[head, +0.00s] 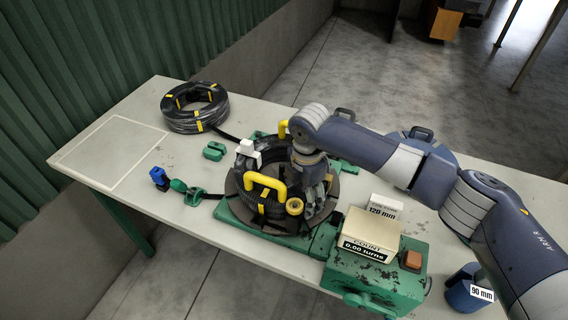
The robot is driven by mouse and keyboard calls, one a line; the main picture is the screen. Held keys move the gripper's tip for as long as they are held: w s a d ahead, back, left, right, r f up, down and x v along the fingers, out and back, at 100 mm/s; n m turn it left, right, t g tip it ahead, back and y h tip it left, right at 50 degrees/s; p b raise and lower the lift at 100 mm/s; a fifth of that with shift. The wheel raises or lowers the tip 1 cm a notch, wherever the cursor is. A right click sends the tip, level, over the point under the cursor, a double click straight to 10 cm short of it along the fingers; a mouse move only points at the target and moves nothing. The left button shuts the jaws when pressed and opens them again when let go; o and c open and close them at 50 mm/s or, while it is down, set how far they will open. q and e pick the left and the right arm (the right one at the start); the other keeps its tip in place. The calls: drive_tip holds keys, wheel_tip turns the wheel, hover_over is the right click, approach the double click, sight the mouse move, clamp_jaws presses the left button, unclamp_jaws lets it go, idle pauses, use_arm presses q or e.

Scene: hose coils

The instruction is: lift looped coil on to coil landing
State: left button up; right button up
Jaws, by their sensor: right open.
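A black hose coil with yellow ties (196,106) lies flat at the back left of the table. A second ring of black hose (272,152) sits on the round dark plate of the green winder (240,213), among yellow handles. A pale outlined square (110,152), likely the coil landing, is bare on the table's left end. My right gripper (317,212) is open, pointing down at the right side of the winder plate. Its fingers partly hide that side, and I cannot tell whether they touch anything. My left gripper is not in view.
A green counter box (375,275) reading 0.00 turns stands right of the winder. A blue cylinder marked 90 mm (465,290) is at the front right.

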drive_tip(key=shift+c, duration=0.3)
drive_tip(key=c, duration=1.4)
drive_tip(key=shift+w+a+r, duration=0.1)
clamp_jaws()
drive_tip(key=shift+r+p, duration=0.4)
drive_tip(key=shift+p, duration=0.2)
drive_tip(key=shift+w+r+p, duration=0.1)
drive_tip(key=shift+r+p, duration=0.25)
drive_tip(key=shift+r+p, duration=2.9)
drive_tip(key=shift+p, duration=0.05)
